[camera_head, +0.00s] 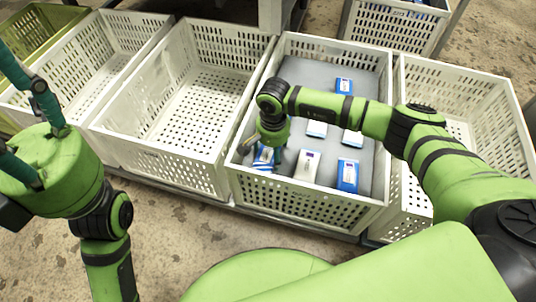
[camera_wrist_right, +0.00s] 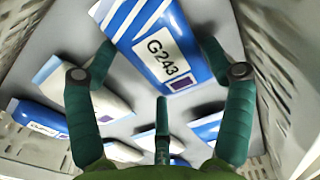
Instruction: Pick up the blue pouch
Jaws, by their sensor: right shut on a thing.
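My right gripper (camera_head: 272,154) reaches down into the front left corner of the grey-lined white crate (camera_head: 306,196). It is shut on a blue and white striped pouch (camera_head: 262,157), partly hidden by the hand.
Several other blue and white pouches lie in the same crate, including one at the front right (camera_head: 347,176) and one just right of my gripper (camera_head: 308,166). Empty white crates stand left (camera_head: 190,85) and right (camera_head: 465,100). Crate walls are close around the right hand.

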